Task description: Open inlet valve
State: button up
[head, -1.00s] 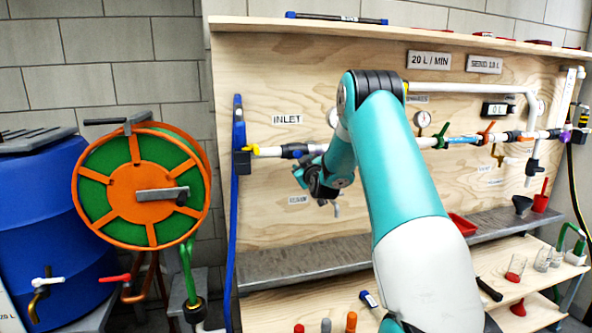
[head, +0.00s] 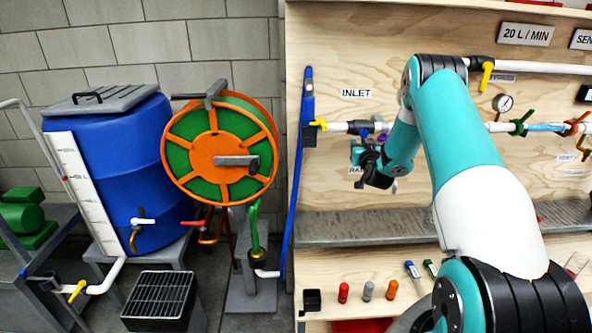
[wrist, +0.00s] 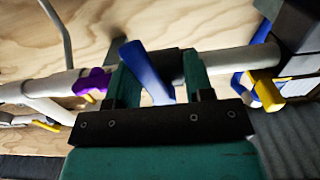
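The INLET label (head: 356,93) is on the plywood panel above a white pipe (head: 336,127). In the wrist view, a valve with a blue lever (wrist: 146,70) sits on this pipe (wrist: 232,61), the lever tilted. My gripper (wrist: 157,75) is open, with its two teal fingers on either side of the blue lever. Gaps show between lever and fingers; contact is not clear. In the head view my gripper (head: 368,160) is just below the pipe under the label, and its fingertips are hard to make out.
A yellow lever (wrist: 266,90) is at the pipe's right end in the wrist view, and a purple fitting (wrist: 92,81) lies left of my fingers. A grey shelf (head: 345,228) runs below. The hose reel (head: 190,150) and blue tank (head: 125,180) stand left of the panel.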

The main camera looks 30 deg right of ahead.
jog(key=b+v, duration=1.7)
jog(key=w+a+r+n+y+p, duration=0.1)
jog(key=w+a+n+y+p, duration=0.1)
jog(key=a+y, duration=0.4)
jog(key=w+a+r+n+g+y+p, duration=0.1)
jog(key=a+n+y, duration=0.4)
jog(key=a, duration=1.2)
jog(key=shift+w+a+r+g+y+p, duration=0.3)
jog(key=shift+w+r+y+p, duration=0.15)
jog(key=shift+r+y+p, duration=0.2)
